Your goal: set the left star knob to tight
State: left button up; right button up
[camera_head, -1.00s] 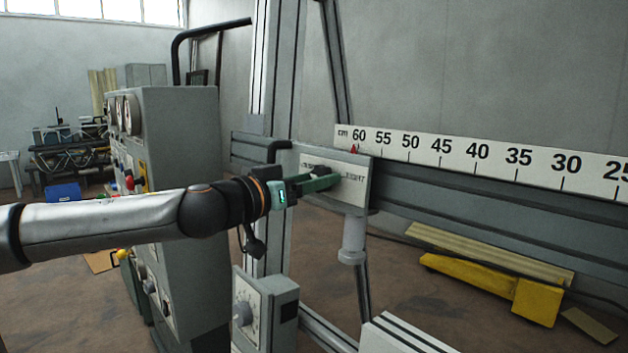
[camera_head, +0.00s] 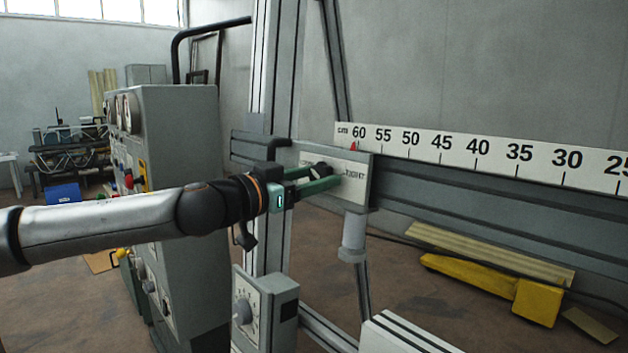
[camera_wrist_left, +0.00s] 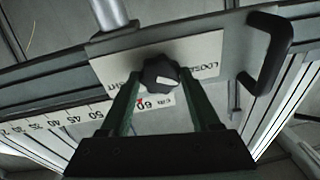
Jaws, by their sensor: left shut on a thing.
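The black star knob (camera_head: 319,168) sits on the pale plate (camera_head: 360,191) of the carriage on the grey rail. In the left wrist view the knob (camera_wrist_left: 160,72) is lobed with a pale mark on its lower part. The plate reads LOOSE to the right of the knob and TIGHT to its left there, with the letters upside down. My left gripper (camera_head: 329,176) has its green fingers on either side of the knob and is shut on it. Its fingertips (camera_wrist_left: 160,77) show beside the knob in the wrist view. My right gripper is out of view.
A ruler (camera_head: 490,157) runs along the rail, with a red pointer (camera_head: 353,147) near 60. A black handle (camera_wrist_left: 268,50) stands beside the plate. A grey control cabinet (camera_head: 180,150) is at the left, and a dial box (camera_head: 265,310) is below.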

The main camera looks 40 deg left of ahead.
pick_arm(q)
jog(key=m, duration=0.3)
jog(key=m+h, duration=0.1)
jog(key=m, duration=0.3)
jog(key=m+h, duration=0.1)
jog(key=m, duration=0.3)
jog(key=shift+a, duration=0.1)
jog(key=m, duration=0.4)
jog(key=shift+h, duration=0.3)
jog(key=m+g, duration=0.1)
jog(key=m, duration=0.3)
jog(key=shift+p, duration=0.4)
jog(key=m, duration=0.4)
jog(key=shift+a+g+h, duration=0.1)
jog(key=shift+g+h, duration=0.2)
jog(key=m, duration=0.3)
jog(key=shift+f, duration=0.1)
jog(key=shift+m+g, duration=0.3)
jog(key=shift+m, duration=1.1)
